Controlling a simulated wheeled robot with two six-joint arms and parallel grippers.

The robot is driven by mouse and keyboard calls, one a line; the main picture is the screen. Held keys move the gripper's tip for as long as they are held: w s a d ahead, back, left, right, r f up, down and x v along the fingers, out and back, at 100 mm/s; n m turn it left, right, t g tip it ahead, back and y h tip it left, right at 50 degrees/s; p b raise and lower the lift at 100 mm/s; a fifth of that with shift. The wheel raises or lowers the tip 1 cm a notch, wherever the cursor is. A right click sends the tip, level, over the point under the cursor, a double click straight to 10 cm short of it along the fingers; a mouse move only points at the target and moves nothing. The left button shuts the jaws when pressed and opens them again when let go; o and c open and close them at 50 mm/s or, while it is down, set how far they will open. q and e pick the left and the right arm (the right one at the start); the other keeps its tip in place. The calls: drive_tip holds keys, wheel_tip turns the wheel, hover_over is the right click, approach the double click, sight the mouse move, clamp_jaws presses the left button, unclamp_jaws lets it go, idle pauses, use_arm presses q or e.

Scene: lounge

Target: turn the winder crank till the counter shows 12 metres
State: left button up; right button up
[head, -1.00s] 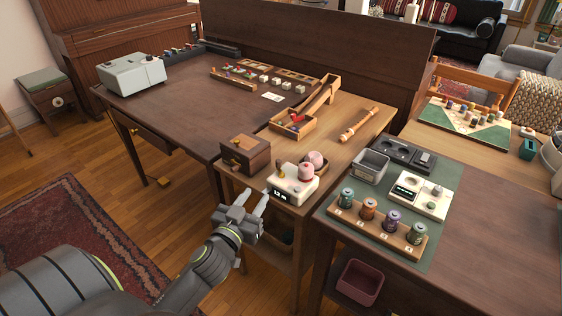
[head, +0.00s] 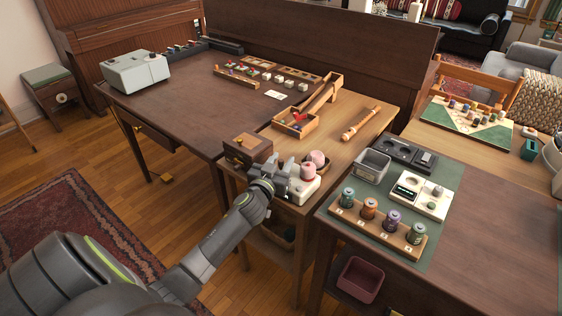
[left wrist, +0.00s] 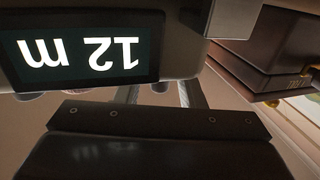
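The winder is a cream box (head: 302,192) with pink yarn balls (head: 316,158) on top, standing at the near end of the light wooden table. Its counter (left wrist: 85,52) reads 12 m, upside down in the left wrist view. My left gripper (head: 284,168) is up against the left side of the winder in the head view and covers the counter and the crank there. In the left wrist view the crank is not visible, so whether the fingers are closed on it cannot be told. My right gripper is in neither view.
A brown wooden box (head: 247,149) stands close to the left of the gripper; it also shows in the left wrist view (left wrist: 240,45). A spool rack (head: 378,229) and a grey tray (head: 372,166) are on the right table.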

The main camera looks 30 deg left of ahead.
use_arm(q)
drive_tip(key=shift+w, duration=0.1)
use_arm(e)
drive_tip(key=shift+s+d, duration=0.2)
use_arm(q)
clamp_jaws()
drive_tip(key=shift+r+m+h+p, duration=0.15)
drive_tip(key=shift+m+h+p, duration=0.15)
drive_tip(key=shift+h+p, duration=0.35)
drive_tip(key=shift+p, duration=0.4)
drive_tip(key=shift+w+d+m+h, duration=0.1)
drive_tip(key=shift+m+h, duration=0.3)
drive_tip(key=shift+h, duration=0.05)
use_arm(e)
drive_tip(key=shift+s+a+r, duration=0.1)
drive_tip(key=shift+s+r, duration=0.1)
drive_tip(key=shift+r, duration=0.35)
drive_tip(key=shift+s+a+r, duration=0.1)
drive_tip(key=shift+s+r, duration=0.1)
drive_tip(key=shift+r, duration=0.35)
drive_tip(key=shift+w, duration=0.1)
use_arm(q)
unclamp_jaws()
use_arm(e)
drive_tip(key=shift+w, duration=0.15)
